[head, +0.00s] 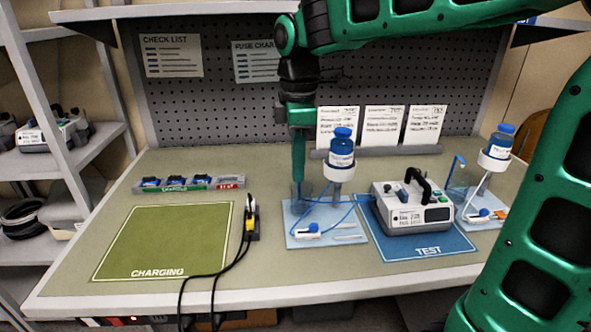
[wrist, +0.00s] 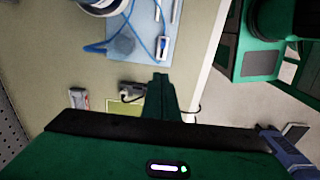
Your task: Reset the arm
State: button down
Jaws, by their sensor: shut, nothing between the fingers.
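My green arm comes in from the upper right in the head view. My gripper (head: 298,184) points straight down over the back left of the left light blue tray (head: 340,240). It is shut with nothing in it. It stands left of a blue-capped bottle (head: 341,150) in a white holder; whether it touches the tray or tubing is not clear. In the wrist view, the closed fingers (wrist: 158,84) show below the tray (wrist: 124,46) and its blue tube.
An infusion pump (head: 411,205) sits on the blue TEST mat (head: 425,252). The green CHARGING mat (head: 160,240) is empty. A yellow plug (head: 249,222) with black cables stands beside it. A fuse tray (head: 188,184) lies behind. A second bottle (head: 497,148) stands at right.

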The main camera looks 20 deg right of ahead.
jog(key=s+d+f+m, duration=0.4)
jog(key=s+d+m, duration=0.5)
jog(key=d, duration=0.4)
jog(key=s+d+f+m, duration=0.3)
jog(key=s+d+m, duration=0.1)
jog(key=s+m, duration=0.2)
jog(key=s+d+f+m, duration=0.3)
jog(key=s+m, duration=0.3)
jog(key=s, duration=0.2)
jog(key=shift+d+f+m, duration=0.3)
jog(key=shift+d+f, duration=0.1)
jog(key=shift+f, duration=0.35)
jog(key=shift+w+f, duration=0.2)
jog(key=shift+w, duration=0.35)
